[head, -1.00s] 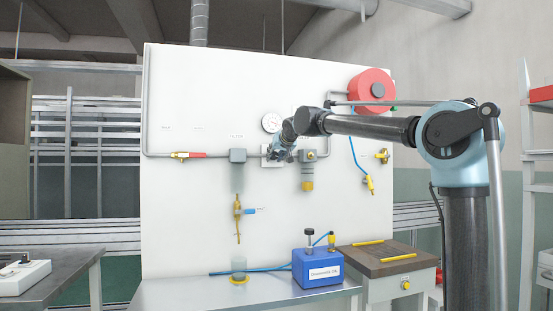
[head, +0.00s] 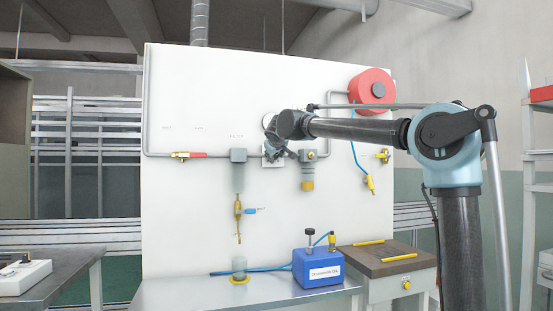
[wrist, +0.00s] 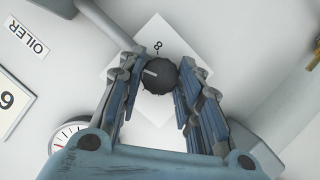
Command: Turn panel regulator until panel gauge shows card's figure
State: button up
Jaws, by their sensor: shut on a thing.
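The panel regulator's dark round knob (wrist: 158,76), with a pale pointer line, sits on a white square plate (wrist: 185,45) marked with an 8-like sign. My gripper (wrist: 158,80) has its blue-grey fingers on both sides of the knob, shut on it. In the head view my gripper (head: 273,153) is at the panel, hiding the knob. The panel gauge (wrist: 68,138) is partly visible at lower left of the wrist view; its lower part is hidden by my gripper and its reading is unclear. A white card (wrist: 10,100) with a digit, 6 or 9, is cut by the left edge.
An OILER label (wrist: 27,37) is on the white panel (head: 200,90). A grey pipe with a grey block (head: 238,155) runs left of my gripper, and a yellow-bottomed unit (head: 307,172) hangs to its right. A blue box (head: 318,268) stands on the bench below.

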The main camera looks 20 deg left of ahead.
jog(key=shift+d, duration=0.15)
dwell(0.4)
jog(key=o, duration=1.1)
jog(key=shift+w, duration=0.1)
jog(key=shift+c, duration=0.2)
jog(key=v, duration=1.1)
jog(key=shift+s, duration=0.45)
jog(key=shift+d, duration=0.1)
